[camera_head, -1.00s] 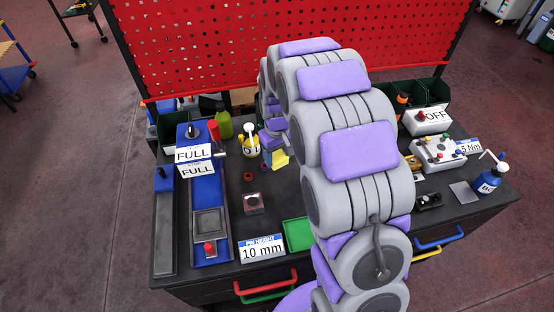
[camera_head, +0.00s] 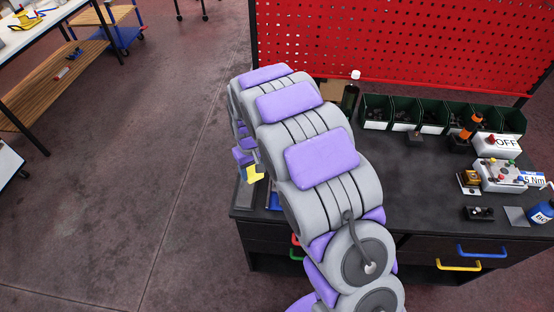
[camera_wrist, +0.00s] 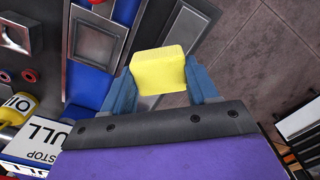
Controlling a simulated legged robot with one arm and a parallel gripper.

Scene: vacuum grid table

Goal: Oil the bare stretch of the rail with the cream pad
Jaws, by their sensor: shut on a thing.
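The cream pad, a pale yellow block (camera_wrist: 158,65), is held between the two blue fingers of my gripper (camera_wrist: 160,70) in the wrist view. In the head view the pad (camera_head: 255,175) shows below my gripper (camera_head: 246,166) at the bench's left edge. A long grey metal strip (camera_wrist: 187,28), which looks like the rail, runs along the bench edge beyond the pad in the wrist view. The pad and fingers hide part of it. I cannot tell whether the pad touches it, nor which stretch is bare.
A blue track with a grey square frame (camera_wrist: 100,38) lies left of the strip. Floor (camera_wrist: 265,45) lies to the right. Green bins (camera_head: 405,113) stand at the bench's back.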

